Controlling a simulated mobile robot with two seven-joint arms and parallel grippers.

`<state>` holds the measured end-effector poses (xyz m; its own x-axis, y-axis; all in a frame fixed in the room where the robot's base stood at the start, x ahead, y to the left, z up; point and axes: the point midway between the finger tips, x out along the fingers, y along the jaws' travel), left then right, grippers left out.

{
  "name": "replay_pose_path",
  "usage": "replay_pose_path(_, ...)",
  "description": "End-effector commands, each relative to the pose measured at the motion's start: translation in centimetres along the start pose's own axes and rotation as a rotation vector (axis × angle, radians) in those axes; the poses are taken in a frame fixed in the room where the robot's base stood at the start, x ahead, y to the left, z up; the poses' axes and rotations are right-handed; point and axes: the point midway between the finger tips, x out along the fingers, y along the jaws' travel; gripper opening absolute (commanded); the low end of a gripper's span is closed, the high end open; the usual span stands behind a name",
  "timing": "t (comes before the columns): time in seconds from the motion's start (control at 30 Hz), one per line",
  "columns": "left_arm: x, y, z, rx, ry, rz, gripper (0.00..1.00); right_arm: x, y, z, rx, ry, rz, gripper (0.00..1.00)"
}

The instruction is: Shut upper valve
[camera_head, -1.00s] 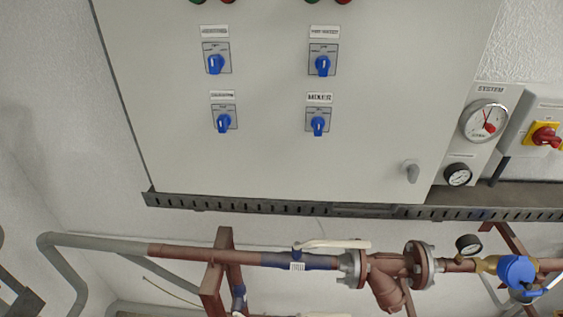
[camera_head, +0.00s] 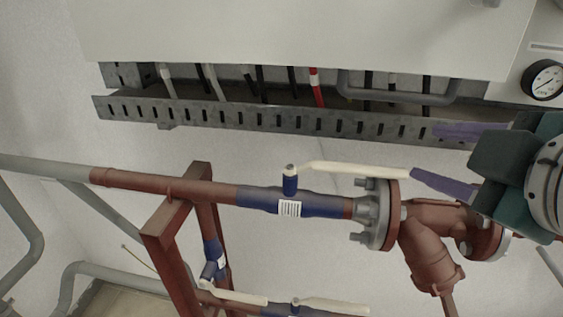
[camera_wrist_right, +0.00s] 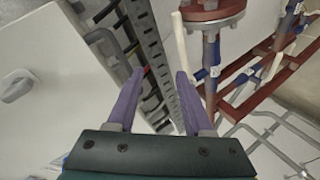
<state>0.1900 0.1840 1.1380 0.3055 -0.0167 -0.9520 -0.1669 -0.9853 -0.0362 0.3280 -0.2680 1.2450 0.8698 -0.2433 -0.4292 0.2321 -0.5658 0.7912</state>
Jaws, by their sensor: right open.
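The upper valve (camera_head: 290,200) is a blue section with a white label on the rusty upper pipe. Its cream lever (camera_head: 350,168) runs right from the blue stem, roughly along the pipe. My right gripper (camera_head: 445,160) comes in from the right with its purple fingers apart and empty. The lower finger appears by the lever's free end; contact cannot be told. In the right wrist view, the gripper (camera_wrist_right: 160,75) is open and the lever (camera_wrist_right: 180,38) lies beyond the right finger, beside the blue valve (camera_wrist_right: 211,55). My left gripper is out of view.
A slotted metal cable tray (camera_head: 290,120) runs above the pipe, under the grey cabinet (camera_head: 300,35). A flange (camera_head: 380,215) and a rusty branch fitting (camera_head: 430,255) stand right of the valve. Lower valves with cream levers (camera_head: 335,306) sit below.

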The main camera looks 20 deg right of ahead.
Motion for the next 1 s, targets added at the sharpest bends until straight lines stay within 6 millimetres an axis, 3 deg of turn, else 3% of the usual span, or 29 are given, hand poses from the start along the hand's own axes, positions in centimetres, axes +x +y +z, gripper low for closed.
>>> replay_pose_path(0.03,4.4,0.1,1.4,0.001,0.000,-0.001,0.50,2.1,-2.7,1.6,-0.047,0.025,0.041,0.51)
replay_pose_path(0.2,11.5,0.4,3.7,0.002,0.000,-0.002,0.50,5.4,-5.3,3.0,-0.229,0.110,0.185,0.51)
replay_pose_path(0.4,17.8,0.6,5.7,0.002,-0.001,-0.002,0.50,7.7,-7.7,3.8,-0.418,0.186,0.330,0.51)
replay_pose_path(0.6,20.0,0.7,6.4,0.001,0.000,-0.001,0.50,8.3,-8.4,3.7,-0.512,0.221,0.400,0.51)
replay_pose_path(0.77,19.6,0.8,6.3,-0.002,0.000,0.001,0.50,8.9,-7.8,3.2,-0.525,0.225,0.410,0.51)
replay_pose_path(1.0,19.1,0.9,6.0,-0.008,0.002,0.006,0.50,12.3,-6.5,2.0,-0.523,0.224,0.410,0.51)
